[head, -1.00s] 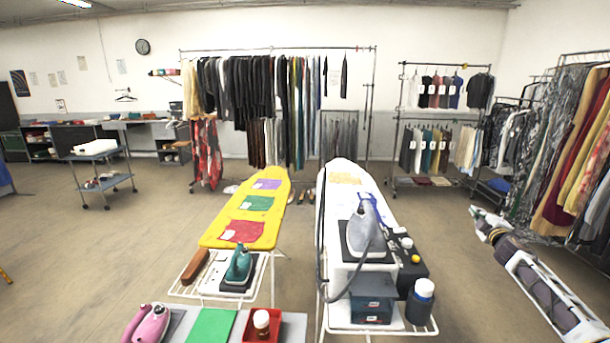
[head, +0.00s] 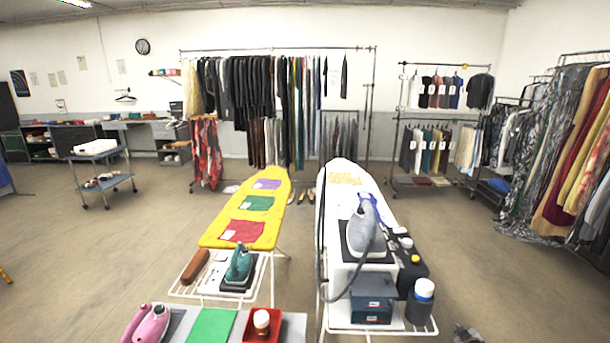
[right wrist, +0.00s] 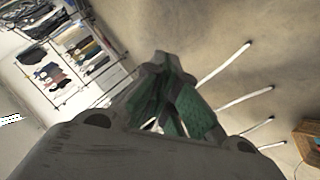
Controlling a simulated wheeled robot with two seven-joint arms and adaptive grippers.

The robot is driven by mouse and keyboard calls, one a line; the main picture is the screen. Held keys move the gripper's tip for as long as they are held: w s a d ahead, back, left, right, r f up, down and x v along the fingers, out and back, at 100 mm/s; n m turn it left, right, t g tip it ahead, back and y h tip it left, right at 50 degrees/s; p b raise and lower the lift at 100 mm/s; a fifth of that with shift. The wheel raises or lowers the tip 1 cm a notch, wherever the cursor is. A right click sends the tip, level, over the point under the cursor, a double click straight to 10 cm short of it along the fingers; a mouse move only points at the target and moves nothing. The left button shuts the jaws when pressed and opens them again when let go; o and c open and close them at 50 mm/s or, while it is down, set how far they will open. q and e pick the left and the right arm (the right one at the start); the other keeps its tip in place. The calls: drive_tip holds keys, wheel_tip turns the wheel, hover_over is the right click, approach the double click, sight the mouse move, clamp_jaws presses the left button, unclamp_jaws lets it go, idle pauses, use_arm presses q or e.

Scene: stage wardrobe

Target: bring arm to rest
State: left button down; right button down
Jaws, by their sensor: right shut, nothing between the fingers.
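My right gripper (head: 467,334) shows only as a small dark piece at the bottom edge of the head view, right of the white ironing board. Its arm is out of the picture. In the right wrist view the same gripper (right wrist: 163,64) has its grey fingers with green inner pads brought together at the tips. Nothing is held between them, and bare floor shows beyond. My left gripper is in neither view.
A yellow ironing board (head: 244,224) and a white ironing board (head: 341,177) stand ahead. The white one bears a grey iron (head: 362,232) and a bottle (head: 420,302). Clothes racks line the back and right. The floor at right is clear.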

drive_tip(key=s+a+f+m+g+y, duration=0.1)
drive_tip(key=s+a+f+g, duration=0.1)
drive_tip(key=s+a+f, duration=0.5)
drive_tip(key=s+a+f+g, duration=0.1)
drive_tip(key=s+a+f, duration=0.2)
drive_tip(key=s+f, duration=0.75)
drive_tip(key=s+a+f+m+g+y, duration=0.15)
drive_tip(key=s+a+f, duration=0.25)
drive_tip(key=s+f, duration=0.45)
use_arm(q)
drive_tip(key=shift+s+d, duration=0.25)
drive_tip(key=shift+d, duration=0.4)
use_arm(e)
drive_tip(key=s+a+f+g, duration=0.1)
drive_tip(key=s+a+f, duration=0.2)
drive_tip(key=s, duration=0.8)
drive_tip(key=s+a+f+g+y, duration=0.1)
drive_tip(key=s+a, duration=0.5)
drive_tip(key=s, duration=0.6)
drive_tip(key=s+a+f+g, duration=0.2)
drive_tip(key=s+a+f, duration=0.3)
drive_tip(key=s, duration=0.6)
drive_tip(key=shift+s+f, duration=0.15)
drive_tip(key=shift+f, duration=0.1)
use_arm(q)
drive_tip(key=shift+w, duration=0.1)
use_arm(e)
drive_tip(key=shift+n, duration=0.25)
